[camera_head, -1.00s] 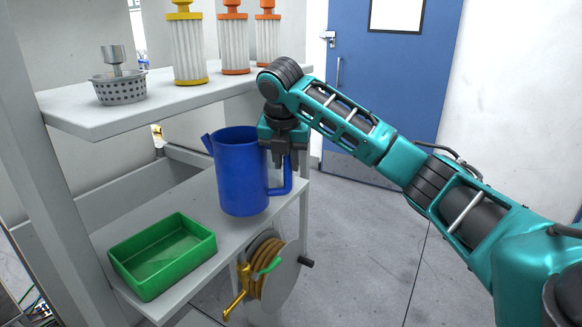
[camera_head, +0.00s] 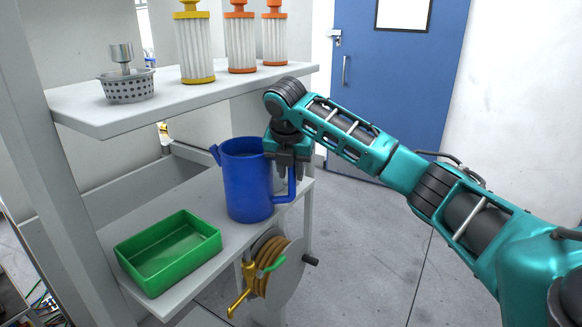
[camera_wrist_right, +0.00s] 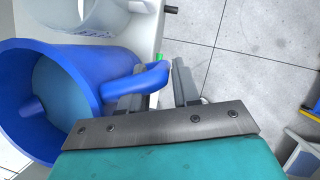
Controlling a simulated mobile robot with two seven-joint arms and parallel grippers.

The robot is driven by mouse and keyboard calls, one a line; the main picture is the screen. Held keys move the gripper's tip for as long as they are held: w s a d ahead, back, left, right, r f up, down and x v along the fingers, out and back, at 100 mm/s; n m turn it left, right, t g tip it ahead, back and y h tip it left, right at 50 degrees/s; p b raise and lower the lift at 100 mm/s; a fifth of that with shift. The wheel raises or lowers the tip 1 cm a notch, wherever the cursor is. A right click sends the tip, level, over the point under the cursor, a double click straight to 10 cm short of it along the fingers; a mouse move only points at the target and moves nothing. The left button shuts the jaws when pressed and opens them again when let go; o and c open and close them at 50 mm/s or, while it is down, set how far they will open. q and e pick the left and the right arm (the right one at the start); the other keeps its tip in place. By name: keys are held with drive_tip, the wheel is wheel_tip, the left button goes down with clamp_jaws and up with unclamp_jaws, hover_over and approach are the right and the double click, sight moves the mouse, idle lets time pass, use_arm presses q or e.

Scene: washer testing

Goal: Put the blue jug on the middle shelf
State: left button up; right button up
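The blue jug (camera_head: 247,190) is upright over the front right part of the middle shelf (camera_head: 205,278), to the right of the green tray. Its base is at or just above the surface; I cannot tell whether it touches. My right gripper (camera_head: 290,166) points down at the jug's handle and is shut on it. In the right wrist view the handle (camera_wrist_right: 150,78) lies between the fingers (camera_wrist_right: 158,88), and the open mouth of the jug is at the left. My left gripper is in no view.
A green tray (camera_head: 215,236) fills the front left of the middle shelf. The upper shelf (camera_head: 85,118) holds a strainer basket (camera_head: 128,90) and filter cartridges (camera_head: 197,50), close above the jug. A hose reel (camera_head: 290,280) hangs below. Open floor lies to the right.

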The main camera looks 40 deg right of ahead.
drive_tip(key=o, duration=0.4)
drive_tip(key=shift+c, duration=0.2)
drive_tip(key=v, duration=1.2)
